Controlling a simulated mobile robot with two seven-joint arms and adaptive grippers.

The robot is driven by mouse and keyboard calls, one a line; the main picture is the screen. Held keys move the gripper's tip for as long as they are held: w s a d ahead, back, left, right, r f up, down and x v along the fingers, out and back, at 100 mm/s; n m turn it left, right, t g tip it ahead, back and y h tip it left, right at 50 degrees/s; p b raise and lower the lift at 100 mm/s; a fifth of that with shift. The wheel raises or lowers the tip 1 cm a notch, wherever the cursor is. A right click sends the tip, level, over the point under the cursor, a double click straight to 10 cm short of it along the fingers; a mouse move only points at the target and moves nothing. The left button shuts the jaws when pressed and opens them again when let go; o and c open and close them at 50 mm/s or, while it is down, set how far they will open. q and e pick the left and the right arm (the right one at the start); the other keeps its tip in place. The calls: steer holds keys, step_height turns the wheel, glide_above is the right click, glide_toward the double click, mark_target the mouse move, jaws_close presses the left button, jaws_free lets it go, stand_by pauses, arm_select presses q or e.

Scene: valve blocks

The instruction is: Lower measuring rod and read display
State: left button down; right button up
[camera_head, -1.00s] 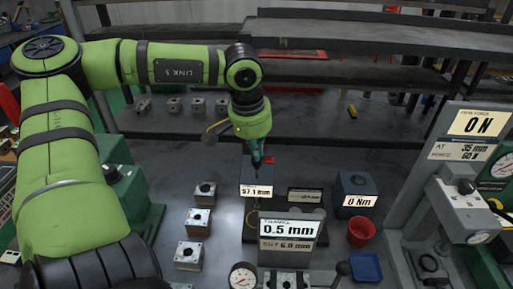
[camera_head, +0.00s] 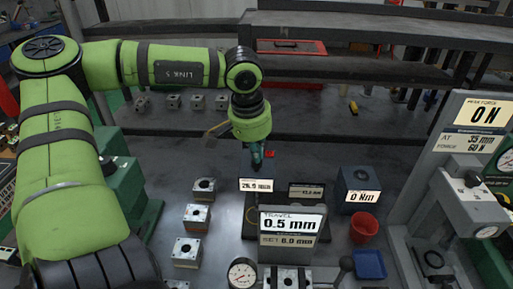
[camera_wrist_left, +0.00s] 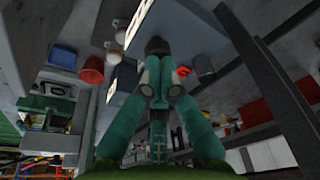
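My left gripper (camera_head: 257,164) points down over the bench behind the travel display. In the left wrist view its fingers (camera_wrist_left: 158,88) are close together around a dark, rounded end (camera_wrist_left: 157,46), which looks like the top of the measuring rod. Most of the rod is hidden by the fingers. Just below the gripper, a small white display (camera_head: 256,185) shows a reading in mm, apparently about 26.5, slightly blurred. Another small display plate (camera_head: 306,191) stands to its right, too small to read surely. My right gripper is not in view.
A travel display (camera_head: 291,222) reading 0.5 mm stands in front. Valve blocks (camera_head: 196,217) line the left.

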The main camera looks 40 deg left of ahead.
arm_select(q)
steer(key=shift+f+b, duration=1.3)
steer(key=shift+f, duration=0.2)
steer(key=shift+r, duration=0.2)
steer(key=shift+r+p, duration=2.4)
steer(key=shift+r, duration=1.1)
steer(key=shift+f, duration=0.15)
